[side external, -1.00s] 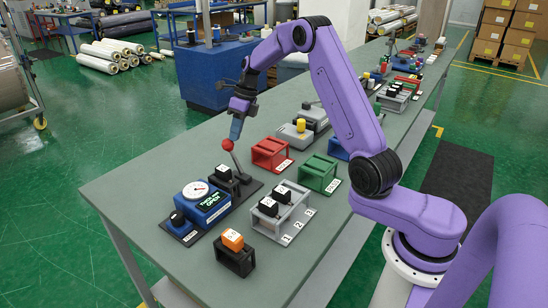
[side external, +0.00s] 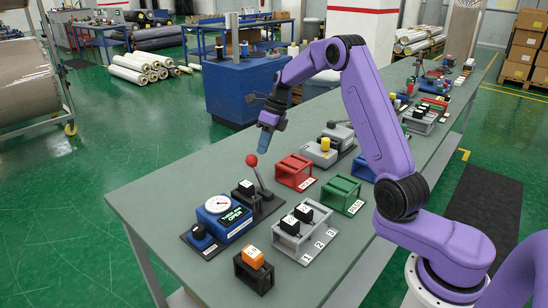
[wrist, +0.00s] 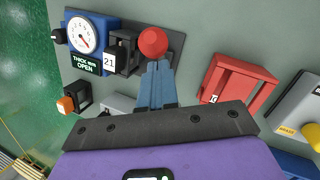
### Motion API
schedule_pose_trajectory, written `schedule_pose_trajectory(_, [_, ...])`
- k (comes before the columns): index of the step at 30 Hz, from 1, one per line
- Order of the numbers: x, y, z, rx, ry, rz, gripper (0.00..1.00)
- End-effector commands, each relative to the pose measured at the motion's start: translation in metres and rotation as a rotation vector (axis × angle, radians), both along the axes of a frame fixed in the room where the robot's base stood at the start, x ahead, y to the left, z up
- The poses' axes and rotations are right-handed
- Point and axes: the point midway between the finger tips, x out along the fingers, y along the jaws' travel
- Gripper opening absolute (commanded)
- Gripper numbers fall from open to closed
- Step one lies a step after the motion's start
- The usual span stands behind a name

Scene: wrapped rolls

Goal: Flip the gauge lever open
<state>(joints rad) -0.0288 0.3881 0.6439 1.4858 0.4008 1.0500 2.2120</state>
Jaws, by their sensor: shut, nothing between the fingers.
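The blue gauge (side external: 222,218) has a white dial and a display reading "THICK mm OPEN"; it also shows in the wrist view (wrist: 90,38). Its lever (side external: 260,178) rises from the right end of the dark base and leans up and left. A red ball (side external: 252,160) tops the lever and shows in the wrist view (wrist: 153,42). A black block marked 21 (wrist: 111,60) sits beside the gauge. My gripper (side external: 262,151) is shut and empty, its blue fingertips (wrist: 157,64) just right of and above the ball. I cannot tell whether they touch it.
A red holder (side external: 295,171) and a green holder (side external: 341,194) stand right of the lever. A grey rack (side external: 301,222) holds black blocks in front. A black holder (side external: 253,274) with an orange block is at the front. The table's left strip is bare.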

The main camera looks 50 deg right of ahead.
Motion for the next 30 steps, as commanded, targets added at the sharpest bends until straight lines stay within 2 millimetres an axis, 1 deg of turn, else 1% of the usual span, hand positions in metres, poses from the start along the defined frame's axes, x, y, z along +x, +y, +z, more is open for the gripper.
schedule_pose_trajectory(3, [-0.017, -0.013, 0.014, -0.001, 0.000, -0.004, 0.00])
schedule_pose_trajectory(12, [-0.018, -0.033, 0.073, -0.001, -0.001, -0.003, 0.00])
schedule_pose_trajectory(16, [-0.019, -0.039, 0.092, -0.002, 0.001, -0.001, 0.00])
schedule_pose_trajectory(21, [-0.020, -0.043, 0.105, -0.001, 0.004, -0.002, 0.00])
schedule_pose_trajectory(30, [-0.020, -0.044, 0.108, 0.000, 0.005, -0.002, 0.00])
